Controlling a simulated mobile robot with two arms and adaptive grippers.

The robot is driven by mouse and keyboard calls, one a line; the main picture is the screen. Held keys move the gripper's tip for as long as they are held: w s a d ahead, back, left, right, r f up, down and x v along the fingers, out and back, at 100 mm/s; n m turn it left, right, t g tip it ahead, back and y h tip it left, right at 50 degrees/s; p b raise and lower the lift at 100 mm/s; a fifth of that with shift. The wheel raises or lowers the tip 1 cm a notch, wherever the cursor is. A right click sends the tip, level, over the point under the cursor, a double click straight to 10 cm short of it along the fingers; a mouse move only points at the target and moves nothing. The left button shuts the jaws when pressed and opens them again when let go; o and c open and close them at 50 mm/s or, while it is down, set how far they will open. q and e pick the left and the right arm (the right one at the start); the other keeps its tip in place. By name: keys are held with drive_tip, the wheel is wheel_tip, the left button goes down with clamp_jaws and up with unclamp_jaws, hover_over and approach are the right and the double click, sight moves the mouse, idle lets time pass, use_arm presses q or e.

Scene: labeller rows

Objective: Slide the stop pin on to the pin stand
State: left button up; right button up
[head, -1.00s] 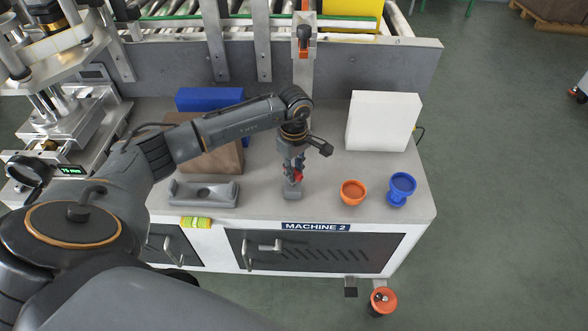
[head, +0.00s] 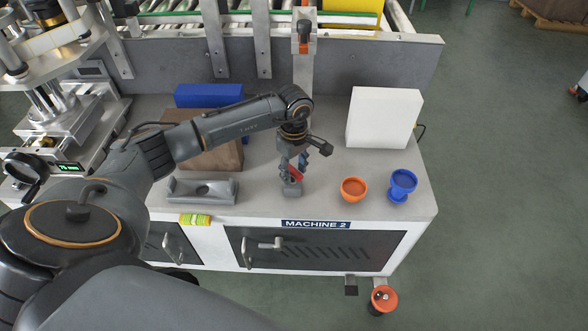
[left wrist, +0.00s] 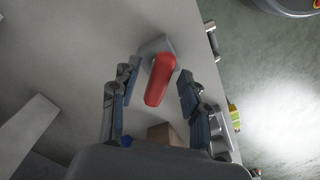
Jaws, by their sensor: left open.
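The red stop pin (head: 296,173) is at the small grey pin stand (head: 292,190) near the front edge of the bench. It looks tilted in the head view, and its lower end overlaps the stand; I cannot tell whether it is seated. In the left wrist view the pin (left wrist: 160,79) covers part of the grey stand (left wrist: 157,46). My left gripper (head: 294,162) is open above the stand, its fingers spread. In the left wrist view the fingers (left wrist: 158,84) stand on either side of the pin with gaps. My right gripper is not in view.
A grey cradle (head: 203,198) and brown block (head: 215,155) lie to the left. An orange cup (head: 354,189), a blue cup (head: 402,185) and a white box (head: 383,119) stand to the right. A blue block (head: 207,95) is behind the arm.

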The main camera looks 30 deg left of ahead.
use_arm(q)
wheel_tip(320, 180, up, 8)
idle(0.5)
idle(0.4)
